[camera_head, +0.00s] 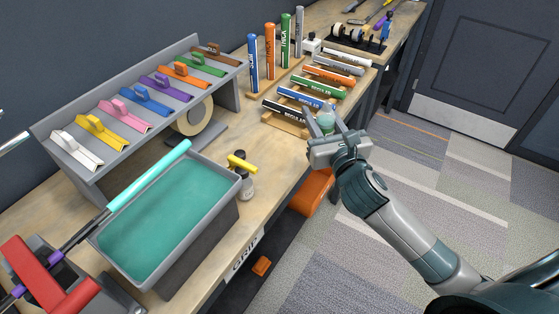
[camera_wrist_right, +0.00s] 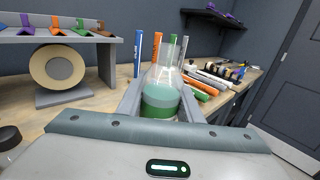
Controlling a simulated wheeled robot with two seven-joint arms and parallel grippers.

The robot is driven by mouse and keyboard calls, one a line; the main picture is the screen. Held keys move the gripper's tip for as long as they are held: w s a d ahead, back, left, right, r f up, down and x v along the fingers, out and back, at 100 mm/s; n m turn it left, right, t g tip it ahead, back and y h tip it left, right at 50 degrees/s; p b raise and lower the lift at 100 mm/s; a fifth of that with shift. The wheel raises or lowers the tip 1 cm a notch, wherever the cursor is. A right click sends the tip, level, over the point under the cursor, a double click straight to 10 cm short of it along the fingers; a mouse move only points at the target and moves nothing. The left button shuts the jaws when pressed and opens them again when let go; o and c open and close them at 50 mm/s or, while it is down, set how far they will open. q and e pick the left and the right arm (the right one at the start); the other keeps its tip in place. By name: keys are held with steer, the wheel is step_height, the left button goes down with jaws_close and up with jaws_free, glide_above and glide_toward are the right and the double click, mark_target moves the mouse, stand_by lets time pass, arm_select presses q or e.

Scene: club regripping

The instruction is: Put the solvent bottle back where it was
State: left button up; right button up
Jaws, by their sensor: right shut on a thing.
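The solvent bottle (camera_head: 326,122) is a clear flask with green liquid inside. It shows large in the right wrist view (camera_wrist_right: 160,98), upright between my fingers. My right gripper (camera_head: 329,135) is shut on it, at the front edge of the bench beside the rack of grips. Its lower end is hidden by the gripper body in the wrist view. A grey tray (camera_head: 188,258) of teal liquid stands on the bench to the left. A club with a teal grip (camera_head: 150,174) lies across its left side. My left gripper does not show.
A small dark-capped bottle (camera_head: 246,187) and a yellow tool (camera_head: 242,162) are by the tray's right corner. A tape roll (camera_head: 192,118) stands under the shelf (camera_head: 106,176) of coloured holders. Upright grips (camera_head: 270,51) and a grip rack (camera_head: 283,123) crowd the right; bare wood (camera_head: 285,160) lies between.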

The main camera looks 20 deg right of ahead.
steer(key=shift+s+d+f+m+h, duration=0.2)
steer(key=shift+d+f+m+h, duration=0.1)
steer(key=shift+f+h, duration=0.15)
steer(key=shift+a, duration=0.15)
steer(key=w+a+f, duration=0.4)
steer(key=w+a, duration=0.1)
steer(key=w+a+f+p, duration=0.1)
steer(key=w+a+f, duration=0.2)
steer(key=shift+a, duration=0.2)
stand_by(0.4)
steer(key=shift+f, duration=1.95)
steer(key=shift+f, duration=0.15)
steer(key=o, duration=1.1)
steer(key=shift+c, duration=0.2)
